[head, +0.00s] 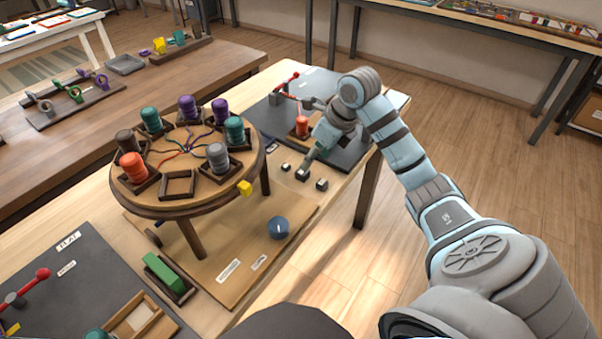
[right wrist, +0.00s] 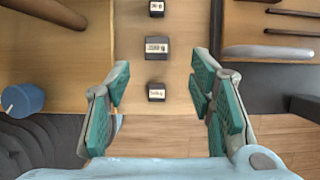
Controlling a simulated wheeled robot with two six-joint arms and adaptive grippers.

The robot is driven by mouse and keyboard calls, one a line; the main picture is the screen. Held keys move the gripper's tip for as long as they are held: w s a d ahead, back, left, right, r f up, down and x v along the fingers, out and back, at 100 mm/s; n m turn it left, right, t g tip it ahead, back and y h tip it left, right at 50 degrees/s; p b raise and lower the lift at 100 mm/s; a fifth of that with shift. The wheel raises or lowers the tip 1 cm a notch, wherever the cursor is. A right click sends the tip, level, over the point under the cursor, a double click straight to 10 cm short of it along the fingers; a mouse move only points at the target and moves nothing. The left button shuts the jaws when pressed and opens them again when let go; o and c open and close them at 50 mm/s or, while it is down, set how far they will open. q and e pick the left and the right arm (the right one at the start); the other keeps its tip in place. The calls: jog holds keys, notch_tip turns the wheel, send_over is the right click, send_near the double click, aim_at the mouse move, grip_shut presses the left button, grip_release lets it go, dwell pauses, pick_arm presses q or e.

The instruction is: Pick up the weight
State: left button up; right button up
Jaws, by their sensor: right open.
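Three small dark block weights with pale labels stand in a row on the light wood table. In the right wrist view they are the far weight (right wrist: 156,8), the larger middle weight (right wrist: 156,48) and the near weight (right wrist: 156,92). In the head view one end weight (head: 321,185) shows clear of my right gripper (head: 312,154). My right gripper is above the row, pointing down. In the right wrist view its teal-padded fingers (right wrist: 160,88) are wide apart, with the near weight seen between them and nothing held. My left gripper is not in view.
A round braiding stand (head: 213,195) with several coloured bobbins is left of the weights. A blue round object (head: 278,227) sits on the board below it. A dark mat (head: 347,150) with an orange bobbin (head: 302,126) lies behind my right gripper.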

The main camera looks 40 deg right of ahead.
aim_at(303, 174)
jog(key=x, duration=0.4)
jog(key=b+x, duration=0.1)
jog(key=x, duration=0.1)
jog(key=shift+w+a+f, duration=0.25)
jog(key=shift+a+f, duration=0.05)
grip_shut()
